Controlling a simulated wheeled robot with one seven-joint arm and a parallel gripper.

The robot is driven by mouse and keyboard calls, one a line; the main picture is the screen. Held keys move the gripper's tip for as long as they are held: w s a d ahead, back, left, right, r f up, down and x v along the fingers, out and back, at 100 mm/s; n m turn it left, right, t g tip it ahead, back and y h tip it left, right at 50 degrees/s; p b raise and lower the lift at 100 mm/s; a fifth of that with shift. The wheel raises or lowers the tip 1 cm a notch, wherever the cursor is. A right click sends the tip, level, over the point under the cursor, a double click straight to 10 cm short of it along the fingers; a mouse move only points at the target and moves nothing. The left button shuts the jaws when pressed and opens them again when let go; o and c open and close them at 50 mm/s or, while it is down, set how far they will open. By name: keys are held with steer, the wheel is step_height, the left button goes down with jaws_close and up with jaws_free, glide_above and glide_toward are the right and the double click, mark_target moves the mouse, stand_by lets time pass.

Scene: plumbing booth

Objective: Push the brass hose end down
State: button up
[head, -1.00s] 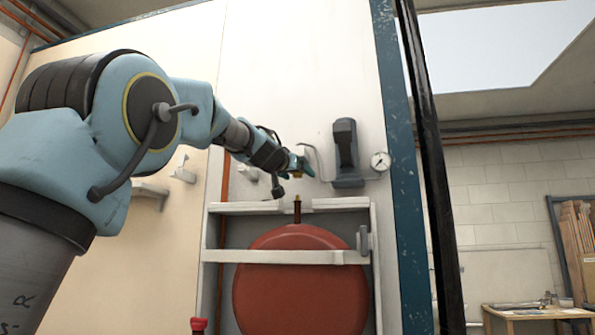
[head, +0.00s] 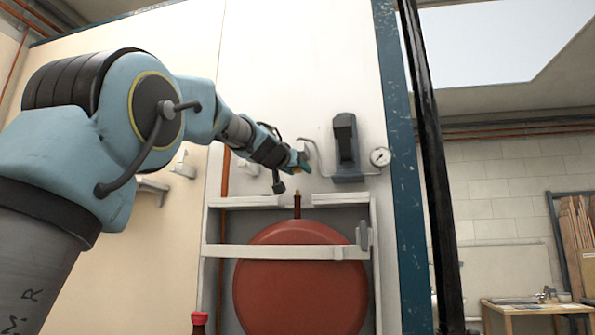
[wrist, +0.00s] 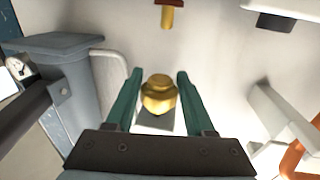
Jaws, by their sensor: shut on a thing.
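The brass hose end (wrist: 158,95) is a gold, rounded fitting between the two green fingers of my gripper (wrist: 158,88) in the wrist view. My gripper is shut on it. In the head view my gripper (head: 303,163) is in front of the white wall panel, above the red tank (head: 300,280), and its fingers hide most of the hose end. A short upright brass stem (head: 297,205) rises from the tank top, below my gripper and apart from it. A brass stem also shows at the top of the wrist view (wrist: 168,15).
A grey wall-mounted device (head: 346,150) with a pale bent tube (head: 316,160) stands just right of my gripper. A round gauge (head: 380,157) is beyond it. A white frame (head: 225,203) surrounds the tank. A red-capped bottle (head: 200,318) is at the bottom.

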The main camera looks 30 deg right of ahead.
mark_target(298, 191)
jaws_close()
step_height(298, 191, down, 6)
steer(key=b, duration=0.6)
steer(key=shift+b, duration=0.4)
steer(key=shift+f, duration=0.15)
steer(key=o, duration=0.7)
jaws_free()
steer(key=o, duration=0.4)
steer(key=shift+o, duration=0.2)
